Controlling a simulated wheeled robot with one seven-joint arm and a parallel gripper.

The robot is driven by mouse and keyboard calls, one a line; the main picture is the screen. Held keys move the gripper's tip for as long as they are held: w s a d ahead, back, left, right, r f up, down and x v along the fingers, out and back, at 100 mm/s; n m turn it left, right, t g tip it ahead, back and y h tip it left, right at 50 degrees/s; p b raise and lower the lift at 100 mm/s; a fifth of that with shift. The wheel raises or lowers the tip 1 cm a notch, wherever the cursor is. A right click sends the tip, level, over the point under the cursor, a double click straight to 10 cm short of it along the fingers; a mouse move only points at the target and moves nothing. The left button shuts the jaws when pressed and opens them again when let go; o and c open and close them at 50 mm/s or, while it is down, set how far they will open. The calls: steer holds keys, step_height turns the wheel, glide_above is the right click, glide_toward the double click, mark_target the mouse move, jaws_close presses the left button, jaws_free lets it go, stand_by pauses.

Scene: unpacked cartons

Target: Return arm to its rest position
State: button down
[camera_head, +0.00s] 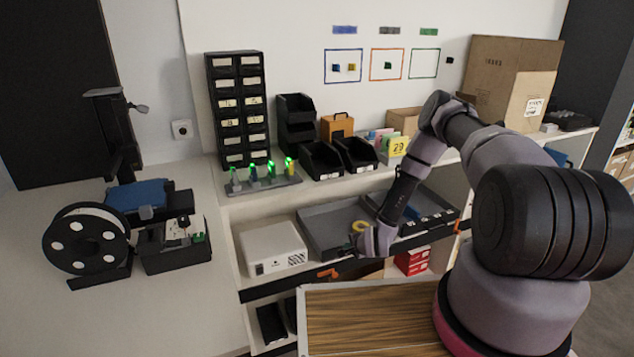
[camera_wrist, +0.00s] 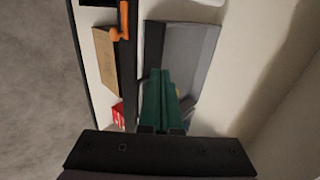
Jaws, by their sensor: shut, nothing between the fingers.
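My arm (camera_head: 432,145) arches up from its base at the right and bends down to the left over the shelf unit. Its wrist end is in front of the grey tray (camera_head: 317,232) in the head view; the fingertips cannot be made out there. In the wrist view my gripper (camera_wrist: 160,73) shows two green fingers lying side by side, shut and empty. They point toward the grey tray (camera_wrist: 190,45), which lies beyond them. A small yellow round thing (camera_head: 359,226) shows in the tray beside my wrist.
A white box (camera_head: 273,249) stands left of the tray. Drawers (camera_head: 238,110), black bins (camera_head: 321,160) and a large carton (camera_head: 510,80) stand on the upper shelf. A wood-grain top (camera_head: 370,315) is in front. Red boxes (camera_head: 411,262) sit below.

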steer(key=w+d+r+n, duration=0.2)
steer(key=w+r, duration=0.1)
steer(key=r, duration=0.7)
steer(key=w+d+r+n, duration=0.2)
steer(key=w+r, duration=0.2)
steer(key=r, duration=0.7)
steer(key=s+d+r+n+g+h, duration=0.1)
steer(key=s+d+r, duration=0.15)
steer(key=r, duration=0.95)
steer(key=s+d+r+n+h, duration=0.1)
steer(key=s+r+n, duration=0.15)
steer(key=r, duration=0.85)
steer(key=s+a+v, duration=0.1)
steer(key=a+v, duration=0.1)
steer(key=v, duration=1.7)
steer(key=s+r+n, duration=0.1)
steer(key=s+r, duration=0.2)
steer(key=s, duration=0.7)
steer(key=s+r+n+y, duration=0.1)
steer(key=s+r, duration=0.3)
steer(key=s, duration=0.6)
steer(key=shift+a+n+g, duration=0.15)
steer(key=shift+n+g, duration=0.2)
steer(key=shift+g, duration=0.05)
